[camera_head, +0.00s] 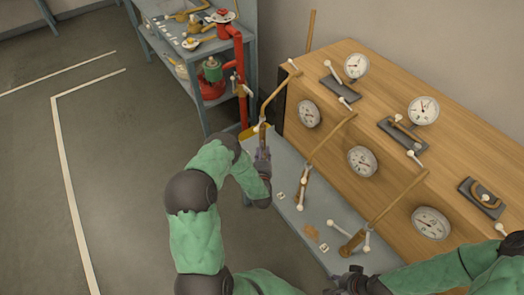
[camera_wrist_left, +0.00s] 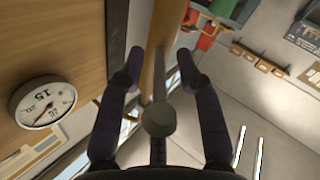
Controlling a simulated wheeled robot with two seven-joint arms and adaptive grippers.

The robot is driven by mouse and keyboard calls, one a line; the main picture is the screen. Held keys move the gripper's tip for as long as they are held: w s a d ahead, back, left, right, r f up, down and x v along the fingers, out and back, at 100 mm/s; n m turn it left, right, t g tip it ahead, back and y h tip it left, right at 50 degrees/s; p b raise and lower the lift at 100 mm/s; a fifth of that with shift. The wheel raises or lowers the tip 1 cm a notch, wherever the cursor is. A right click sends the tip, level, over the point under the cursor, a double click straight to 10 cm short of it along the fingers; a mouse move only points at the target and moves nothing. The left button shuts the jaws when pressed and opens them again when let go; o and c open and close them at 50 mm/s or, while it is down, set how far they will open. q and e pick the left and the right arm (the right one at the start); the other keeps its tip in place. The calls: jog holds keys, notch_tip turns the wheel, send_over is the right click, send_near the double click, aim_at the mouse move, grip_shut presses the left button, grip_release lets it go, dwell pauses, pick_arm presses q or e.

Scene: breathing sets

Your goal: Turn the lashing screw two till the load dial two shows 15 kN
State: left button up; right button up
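Three lashing screws stand in a row on the grey ledge: a far one (camera_head: 262,135), a middle one (camera_head: 302,192) and a near one (camera_head: 352,244), each with a brown rod and pale ball-ended bars. Load dials face out from the wooden case: far (camera_head: 309,114), middle (camera_head: 362,161), near (camera_head: 431,222). I cannot read which is two. My left gripper (camera_head: 262,160) is at the far screw. In the left wrist view its fingers (camera_wrist_left: 156,75) are apart, with a round grey bar end (camera_wrist_left: 159,120) between them. My right gripper (camera_head: 350,280) is low, near the near screw; its fingers are unclear.
The wooden case (camera_head: 400,120) carries more dials and dark plates with handles on top. A grey shelf unit (camera_head: 165,55) with red and brass fittings stands at the back left. A dial marked 15 (camera_wrist_left: 42,102) shows in the left wrist view. The floor at left is clear.

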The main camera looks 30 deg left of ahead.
pick_arm(q)
jog(key=v, duration=1.2)
jog(key=shift+f, duration=0.1)
dwell(0.4)
